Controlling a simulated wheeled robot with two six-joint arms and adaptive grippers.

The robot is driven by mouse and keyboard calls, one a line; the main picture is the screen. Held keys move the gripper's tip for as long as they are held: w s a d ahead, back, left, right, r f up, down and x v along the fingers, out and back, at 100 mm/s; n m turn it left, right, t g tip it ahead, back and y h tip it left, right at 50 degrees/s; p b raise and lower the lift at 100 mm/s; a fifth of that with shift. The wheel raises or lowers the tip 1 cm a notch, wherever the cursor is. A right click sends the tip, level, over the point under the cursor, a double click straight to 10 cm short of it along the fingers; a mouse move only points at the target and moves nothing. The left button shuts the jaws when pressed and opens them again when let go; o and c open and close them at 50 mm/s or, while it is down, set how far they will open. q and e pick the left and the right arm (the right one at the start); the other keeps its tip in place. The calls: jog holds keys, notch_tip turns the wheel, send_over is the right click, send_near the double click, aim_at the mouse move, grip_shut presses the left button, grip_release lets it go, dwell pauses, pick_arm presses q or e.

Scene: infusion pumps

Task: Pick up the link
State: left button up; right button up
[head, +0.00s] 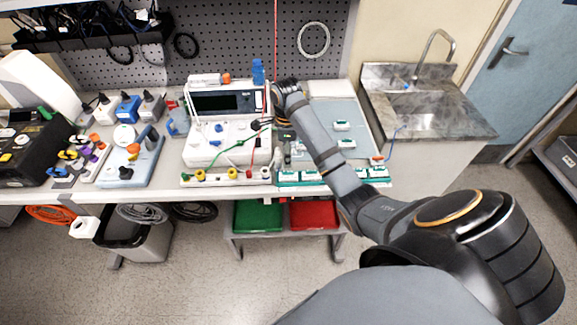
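My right arm reaches from the lower right over the workbench. Its gripper (264,124) is beside the right side of a white device (222,133) with a dark screen. The fingers are small and dark here, and I cannot tell whether they are open or shut. A green lead (226,150) and a red lead (251,158) run across the device's front to a white terminal strip (225,178). I cannot single out the link for certain; my arm hides part of the bench. My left gripper is not in view.
Small green-and-white modules (343,126) sit on a pale mat (357,115) right of my arm, with more along the bench's front edge. A blue bottle (258,72) stands behind the device. Connector boxes crowd the left. A sink (420,98) is at the right.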

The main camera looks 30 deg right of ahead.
jog(key=b, duration=0.3)
send_over(288, 175)
jog(key=f, duration=0.4)
jog(key=shift+w+f, duration=0.25)
jog(key=shift+w, duration=0.05)
jog(key=f+b, duration=0.4)
jog(key=f, duration=0.1)
jog(key=shift+s+b, duration=0.35)
jog(key=shift+s, duration=0.05)
jog(key=shift+r, duration=0.1)
grip_shut()
jog(key=shift+r+p, duration=0.1)
jog(key=shift+p, duration=0.2)
